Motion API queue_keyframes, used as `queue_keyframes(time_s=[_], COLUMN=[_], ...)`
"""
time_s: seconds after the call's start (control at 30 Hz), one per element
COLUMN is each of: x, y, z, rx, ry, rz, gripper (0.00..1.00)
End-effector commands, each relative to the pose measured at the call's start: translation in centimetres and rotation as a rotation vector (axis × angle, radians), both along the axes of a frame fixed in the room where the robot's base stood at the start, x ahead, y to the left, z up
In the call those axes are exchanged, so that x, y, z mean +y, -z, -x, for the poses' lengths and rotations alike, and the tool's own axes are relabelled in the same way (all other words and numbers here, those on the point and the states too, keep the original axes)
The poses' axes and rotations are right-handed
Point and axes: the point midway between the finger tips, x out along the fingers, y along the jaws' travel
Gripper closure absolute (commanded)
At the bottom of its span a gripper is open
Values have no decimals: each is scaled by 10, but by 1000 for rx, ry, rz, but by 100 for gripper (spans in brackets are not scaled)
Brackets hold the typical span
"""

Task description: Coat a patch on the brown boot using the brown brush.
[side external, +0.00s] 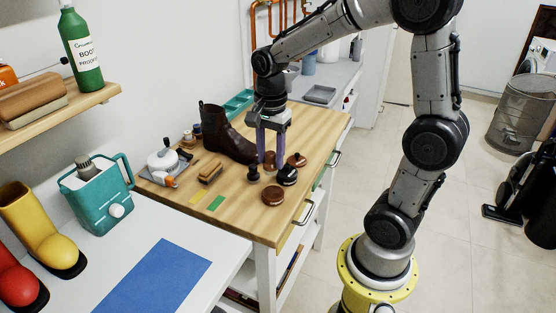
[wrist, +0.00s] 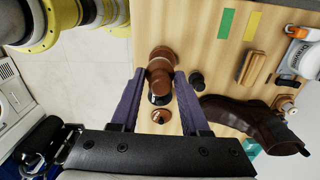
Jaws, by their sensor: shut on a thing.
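The brown boot (side external: 226,135) stands upright on the wooden worktop (side external: 232,228), with its toe towards my gripper (side external: 272,152). In the wrist view the boot (wrist: 248,118) lies right of my fingers. My gripper's purple fingers (wrist: 160,76) point down and are shut on the brown brush (wrist: 159,75), whose rounded brown part shows between the fingertips. The brush (side external: 270,160) also shows between the fingers in the side view. It is at the right of the boot's toe, apart from it. Its bristles are hidden, and I cannot tell its height above the worktop.
A round brown tin (side external: 273,196), a small black brush (side external: 253,173), a black jar (side external: 287,176) and a brown knobbed item (side external: 297,160) surround the held brush. A wooden brush (side external: 210,172) and green (side external: 216,203) and yellow (side external: 200,195) strips lie left.

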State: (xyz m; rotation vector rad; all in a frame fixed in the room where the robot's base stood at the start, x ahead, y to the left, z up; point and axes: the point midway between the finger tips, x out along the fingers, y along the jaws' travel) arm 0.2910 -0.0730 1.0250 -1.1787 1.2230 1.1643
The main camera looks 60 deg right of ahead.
Motion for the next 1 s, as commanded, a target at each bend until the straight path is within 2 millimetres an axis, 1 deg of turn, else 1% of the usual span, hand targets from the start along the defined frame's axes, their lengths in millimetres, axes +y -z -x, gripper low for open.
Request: queue_keyframes(time_s=[0.03, 0.1, 0.23, 0.37, 0.6, 0.8, 1.0], x=[-8, -17, -25, -26, -25, -25, -25], y=[6, 14, 24, 32, 56, 73, 81], z=[-5, -8, -8, -7, -7, -7, -7], rx=[3, 2, 0, 1, 3, 1, 0], ry=[12, 30, 54, 56, 56, 55, 55], rz=[0, 0, 0, 0, -1, -1, 0], gripper=[99, 99, 99, 99, 99, 99, 99])
